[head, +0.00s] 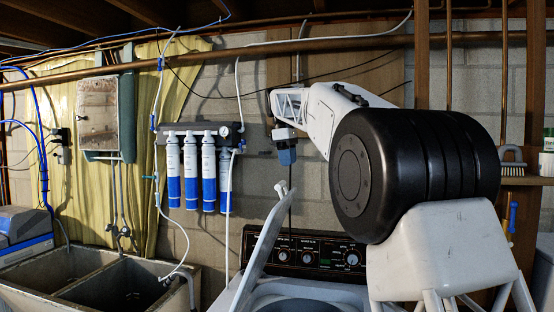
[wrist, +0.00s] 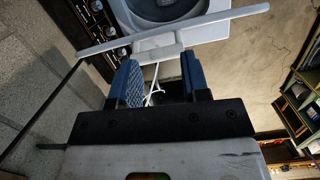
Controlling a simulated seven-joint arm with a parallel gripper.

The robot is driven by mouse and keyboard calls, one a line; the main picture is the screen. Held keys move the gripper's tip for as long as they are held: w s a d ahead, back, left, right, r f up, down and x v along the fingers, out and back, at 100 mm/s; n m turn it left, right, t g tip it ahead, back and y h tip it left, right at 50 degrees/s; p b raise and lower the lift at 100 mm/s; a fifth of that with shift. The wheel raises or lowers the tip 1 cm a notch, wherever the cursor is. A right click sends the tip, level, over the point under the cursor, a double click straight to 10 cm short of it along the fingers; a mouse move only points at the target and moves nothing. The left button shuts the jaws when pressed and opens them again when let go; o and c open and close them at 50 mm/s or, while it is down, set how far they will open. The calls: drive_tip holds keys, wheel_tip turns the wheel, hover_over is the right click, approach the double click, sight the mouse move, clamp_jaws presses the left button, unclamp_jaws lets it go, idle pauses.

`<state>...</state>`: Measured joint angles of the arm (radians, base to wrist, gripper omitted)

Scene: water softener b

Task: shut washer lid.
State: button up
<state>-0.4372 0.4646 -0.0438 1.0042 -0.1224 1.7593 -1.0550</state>
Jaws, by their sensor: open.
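The washer (head: 325,295) stands at the bottom centre in the head view, with its dark control panel (head: 305,253) behind. Its pale lid (head: 258,252) stands raised and tilted, seen nearly edge-on. My gripper (head: 287,156) points down, a little above the lid's upper end in that view. In the wrist view my gripper (wrist: 160,72) shows two blue fingers spread apart with nothing clearly held between them. The lid (wrist: 225,22) crosses as a thin pale bar just beyond the fingertips, with the round washer opening (wrist: 165,8) behind it. Whether a finger touches the lid cannot be told.
A concrete double sink (head: 30,293) stands at the left. Blue-and-white filter canisters (head: 190,172), pipes and hoses hang on the wall behind. A shelf (head: 525,181) with a brush is at the right. Shelves (wrist: 300,100) with items show at the wrist view's right.

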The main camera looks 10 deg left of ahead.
sight(280, 183)
drive_tip(key=shift+n, duration=0.6)
drive_tip(key=shift+w+a+f, duration=0.1)
drive_tip(key=shift+w+a, duration=0.2)
drive_tip(key=shift+a, duration=0.4)
drive_tip(key=shift+w+a+r, duration=0.1)
drive_tip(key=shift+w+a, duration=0.15)
drive_tip(key=shift+a, duration=0.4)
drive_tip(key=shift+w+a+f, duration=0.1)
drive_tip(key=shift+w+a, duration=0.2)
drive_tip(key=shift+a, duration=0.4)
drive_tip(key=shift+f, duration=0.15)
drive_tip(key=shift+d+f, duration=0.25)
drive_tip(key=shift+f, duration=1.3)
drive_tip(key=shift+d+f, duration=0.2)
drive_tip(key=shift+f, duration=1.35)
drive_tip(key=shift+d+f, duration=0.1)
drive_tip(key=shift+f, duration=0.85)
drive_tip(key=shift+c, duration=1)
drive_tip(key=shift+f, duration=0.35)
drive_tip(key=c, duration=0.3)
drive_tip(key=o, duration=0.8)
drive_tip(key=shift+a, duration=0.2)
drive_tip(key=shift+c, duration=0.2)
drive_tip(key=shift+a+r, duration=0.1)
drive_tip(key=shift+r, duration=0.4)
drive_tip(key=shift+o, duration=0.4)
drive_tip(key=r, duration=0.9)
drive_tip(key=shift+s+r, duration=0.2)
drive_tip(key=shift+r, duration=0.15)
